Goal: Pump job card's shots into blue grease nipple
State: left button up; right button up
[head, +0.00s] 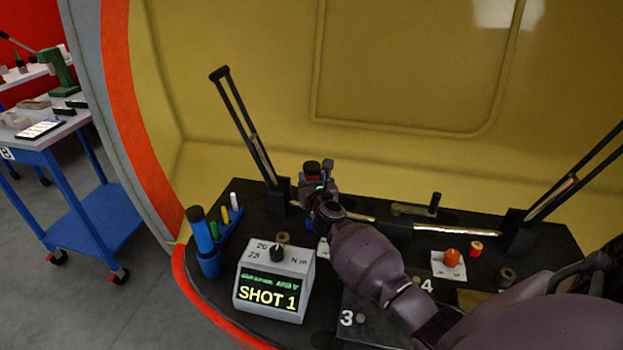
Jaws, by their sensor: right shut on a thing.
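My right arm reaches in from the lower right, and its gripper (318,187) is shut at the back of the dark bench, left of its middle. A blue cylinder with a dark top (205,240) stands at the bench's left end. I cannot make out a blue grease nipple or a readable job card. My left gripper is out of view.
A blue rack (229,222) holds green, yellow and white sticks. Tilted dark bars rise at left (245,130) and right (570,185). A red knob (452,257) sits on a white plate. A yellow wall (400,60) closes the back. A blue trolley (90,225) stands at left.

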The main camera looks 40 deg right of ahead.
aim_at(312, 166)
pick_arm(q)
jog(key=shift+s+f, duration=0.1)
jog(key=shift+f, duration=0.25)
pick_arm(e)
jog(key=shift+f, duration=0.35)
dwell(0.3)
jog(key=shift+r+p, duration=1.15)
jog(key=shift+r, duration=0.65)
jog(key=shift+r+p, duration=0.9)
jog(key=shift+r, duration=0.15)
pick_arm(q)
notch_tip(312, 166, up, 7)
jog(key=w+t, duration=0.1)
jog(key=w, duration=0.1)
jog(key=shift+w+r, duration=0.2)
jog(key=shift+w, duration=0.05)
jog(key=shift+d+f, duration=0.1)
